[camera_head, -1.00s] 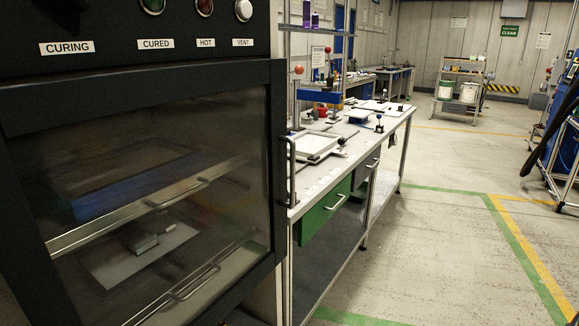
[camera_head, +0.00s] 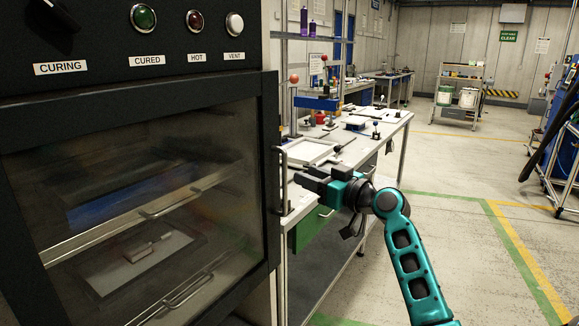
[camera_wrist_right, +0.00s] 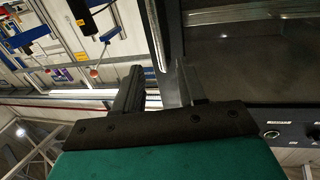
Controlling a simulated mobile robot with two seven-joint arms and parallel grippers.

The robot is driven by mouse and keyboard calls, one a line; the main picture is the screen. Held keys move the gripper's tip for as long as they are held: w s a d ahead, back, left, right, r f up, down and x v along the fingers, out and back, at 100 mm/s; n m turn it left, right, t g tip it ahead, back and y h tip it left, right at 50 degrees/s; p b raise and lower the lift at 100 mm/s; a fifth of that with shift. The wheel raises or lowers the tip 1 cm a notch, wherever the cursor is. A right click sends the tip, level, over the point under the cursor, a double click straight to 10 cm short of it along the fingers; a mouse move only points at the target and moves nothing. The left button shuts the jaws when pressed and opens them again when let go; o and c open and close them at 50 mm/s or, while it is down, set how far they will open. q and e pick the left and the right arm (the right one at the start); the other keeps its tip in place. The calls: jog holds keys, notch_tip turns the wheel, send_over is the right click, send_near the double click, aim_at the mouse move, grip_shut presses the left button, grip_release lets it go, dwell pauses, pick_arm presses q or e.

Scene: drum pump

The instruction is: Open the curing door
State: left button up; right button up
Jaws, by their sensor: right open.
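The curing door (camera_head: 272,110) is a dark-framed glass door on the left cabinet. It looks shut. Its vertical bar handle (camera_head: 283,182) is on the right edge. My right gripper (camera_head: 303,178) is just right of the handle, pointing left towards it. In the right wrist view, the open fingers of my right gripper (camera_wrist_right: 158,88) show, with the dark door (camera_wrist_right: 245,50) at the right. I cannot tell whether the handle lies between the fingers. My left gripper is not in view.
The control panel (camera_head: 100,30) with lamps and labels is above the door. Racks and trays show behind the glass. The floor (camera_head: 450,240) farther right is clear.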

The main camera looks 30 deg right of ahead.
aim_at(286, 167)
jog(key=w, duration=0.3)
jog(key=w+a, duration=0.1)
jog(key=w, duration=0.3)
jog(key=shift+a+p, duration=0.2)
jog(key=shift+p, duration=0.15)
grip_shut()
dwell(0.3)
